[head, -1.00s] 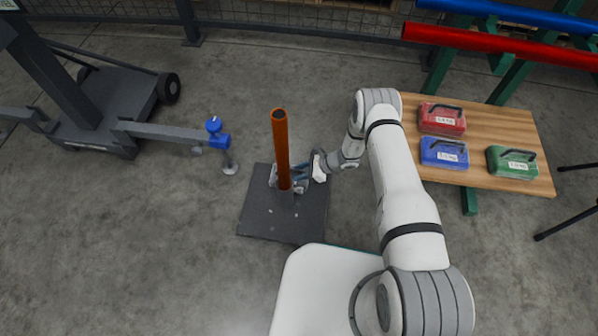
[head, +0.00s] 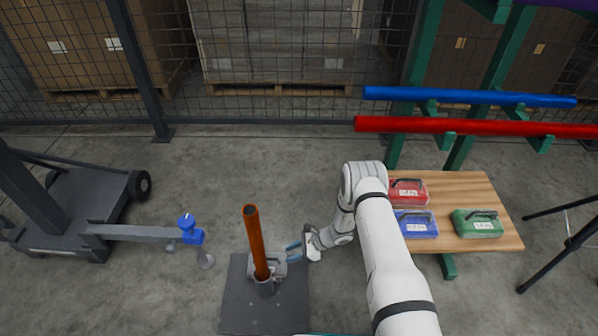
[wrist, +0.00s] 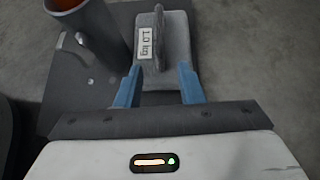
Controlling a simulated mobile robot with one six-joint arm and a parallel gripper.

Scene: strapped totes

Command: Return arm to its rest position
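My gripper (head: 290,246) is just right of the orange pipe, low over the dark base plate. In the wrist view its two blue fingers (wrist: 159,80) stand apart, so it is open. A grey case with a handle, labelled 1.0 kg (wrist: 176,48), lies just ahead of the fingertips, with no finger visibly closed on it. In the head view the grey case (head: 279,268) sits on the plate behind the pipe, partly hidden by it. My arm reaches out from the bottom right, bent at the elbow.
The orange pipe (head: 256,242) stands upright in a socket on the base plate (head: 240,312). Right is a wooden table (head: 468,188) with red (head: 408,195), blue (head: 403,230) and green (head: 477,228) cases. Floor behind the plate is clear.

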